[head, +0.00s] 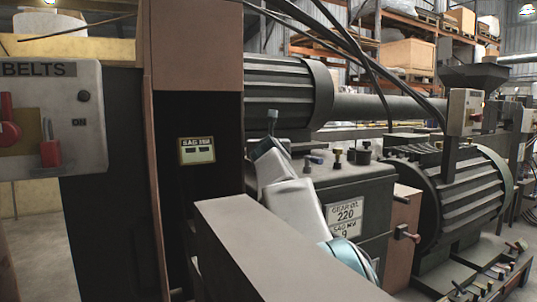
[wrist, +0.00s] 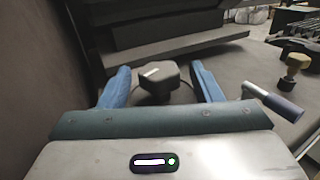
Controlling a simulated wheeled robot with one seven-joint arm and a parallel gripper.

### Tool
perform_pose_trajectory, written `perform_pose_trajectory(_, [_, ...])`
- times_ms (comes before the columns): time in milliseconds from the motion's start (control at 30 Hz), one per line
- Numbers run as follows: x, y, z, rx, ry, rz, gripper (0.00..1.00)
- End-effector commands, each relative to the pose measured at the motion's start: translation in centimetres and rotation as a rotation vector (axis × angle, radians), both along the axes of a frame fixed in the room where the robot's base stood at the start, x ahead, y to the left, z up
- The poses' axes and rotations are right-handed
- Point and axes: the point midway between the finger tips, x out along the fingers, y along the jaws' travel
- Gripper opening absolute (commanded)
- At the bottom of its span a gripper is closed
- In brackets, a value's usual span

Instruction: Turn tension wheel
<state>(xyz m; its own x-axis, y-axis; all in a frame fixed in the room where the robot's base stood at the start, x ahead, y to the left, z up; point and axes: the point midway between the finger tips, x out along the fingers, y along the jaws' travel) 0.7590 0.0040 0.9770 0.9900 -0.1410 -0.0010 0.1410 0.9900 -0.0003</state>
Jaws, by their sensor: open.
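In the wrist view, my gripper (wrist: 160,80) is open, with a blue finger on each side of a dark faceted knob (wrist: 157,82) that has a white mark on top. This knob looks like the tension wheel, though no label on it can be read. Gaps show between the knob and both fingers, and nothing is gripped. In the head view, my gripper (head: 270,140) is at the end of my white arm, beside the grey gear box. The knob cannot be made out there and seems hidden behind my arm.
A crank handle (wrist: 272,102) and a yellowish knob (wrist: 297,63) stand to the right in the wrist view. A dark ledge (wrist: 175,45) lies beyond the knob.

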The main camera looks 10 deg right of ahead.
Motion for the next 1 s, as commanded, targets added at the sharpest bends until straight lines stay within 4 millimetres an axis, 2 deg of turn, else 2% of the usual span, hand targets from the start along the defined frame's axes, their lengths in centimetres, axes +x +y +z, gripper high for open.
perform_pose_trajectory(167, [-2.5,0.5,-0.2,0.001,-0.001,0.004,0.59])
perform_pose_trajectory(1000, [-7.1,1.3,0.0,-0.001,0.0,0.004,0.59])
